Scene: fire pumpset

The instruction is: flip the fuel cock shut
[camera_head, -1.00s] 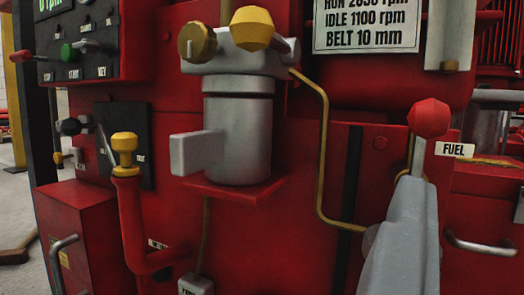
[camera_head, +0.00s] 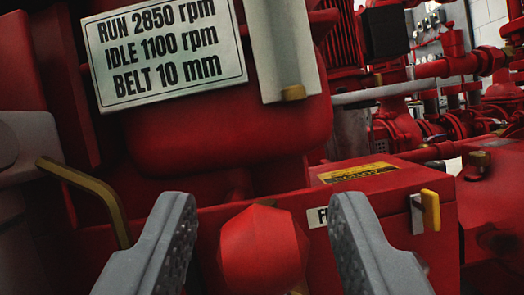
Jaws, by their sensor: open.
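My gripper (camera_head: 262,240) is open, with its two grey fingers in the lower middle of the view. A faceted red knob (camera_head: 263,250) shows between the fingers with gaps on both sides; its stem is hidden. How deep it sits between them I cannot tell. A white label (camera_head: 317,217) on the red box behind is mostly hidden by the right finger; only an "F" shows. A small yellow lever (camera_head: 431,209) stands upright on a grey mount on the box front, right of the right finger. No text names which of the two is the fuel cock.
The red box (camera_head: 385,190) carries a yellow warning sticker (camera_head: 356,172) on top. A white rpm plate (camera_head: 165,45) and a grey post (camera_head: 282,50) are above the gripper. A brass pipe (camera_head: 85,188) bends down at the left. Red pipework (camera_head: 430,68) stands farther back right.

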